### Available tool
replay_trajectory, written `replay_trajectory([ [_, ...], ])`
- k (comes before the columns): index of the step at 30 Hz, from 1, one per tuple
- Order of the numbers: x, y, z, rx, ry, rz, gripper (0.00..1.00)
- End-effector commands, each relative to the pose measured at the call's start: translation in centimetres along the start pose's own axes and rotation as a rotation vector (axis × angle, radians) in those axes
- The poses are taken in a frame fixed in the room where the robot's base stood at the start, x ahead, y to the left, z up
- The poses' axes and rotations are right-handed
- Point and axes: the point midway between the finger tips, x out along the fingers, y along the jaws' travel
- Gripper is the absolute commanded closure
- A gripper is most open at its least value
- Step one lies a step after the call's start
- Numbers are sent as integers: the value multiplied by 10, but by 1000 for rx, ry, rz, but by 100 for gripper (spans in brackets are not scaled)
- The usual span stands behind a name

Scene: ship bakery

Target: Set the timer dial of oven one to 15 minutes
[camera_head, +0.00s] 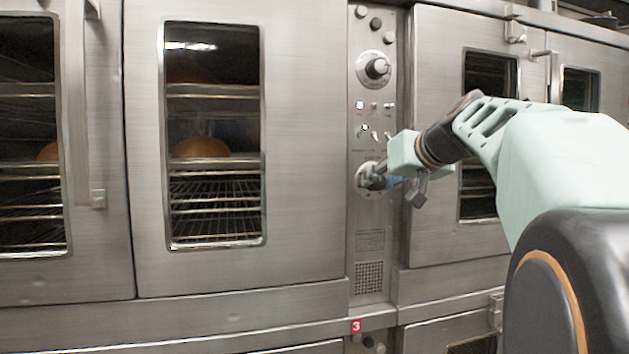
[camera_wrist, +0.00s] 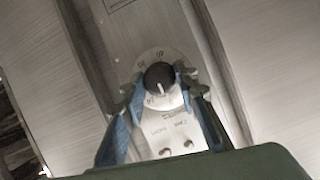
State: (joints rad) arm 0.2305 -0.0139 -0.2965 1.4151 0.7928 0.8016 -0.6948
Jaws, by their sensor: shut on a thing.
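The timer dial is the lower dial on the oven's control panel. Its round pale scale plate (camera_head: 361,180) shows in the head view, with the knob mostly hidden by my gripper (camera_head: 376,179). In the wrist view the black knob (camera_wrist: 160,77) sits in front of the scale, with a white pointer line towards the bottom of the picture. My gripper, with blue-lined fingers (camera_wrist: 158,86), is shut on the knob, one finger on each side.
A second, larger dial (camera_head: 376,68) is higher on the same panel (camera_head: 371,215). Oven doors (camera_head: 300,180) stand on both sides; bread (camera_head: 201,147) shows through one window. A red label 3 (camera_head: 355,326) is below.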

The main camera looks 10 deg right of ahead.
Motion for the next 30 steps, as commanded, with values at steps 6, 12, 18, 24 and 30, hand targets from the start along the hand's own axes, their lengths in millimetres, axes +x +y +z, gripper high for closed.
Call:
replay_trajectory([
  [6,0,2,0,31,-1,-8,97],
  [12,0,3,0,125,-5,-45,97],
  [18,0,5,0,279,-12,-108,97],
  [24,0,6,0,455,-18,-179,97],
  [30,1,7,1,632,-25,-252,97],
])
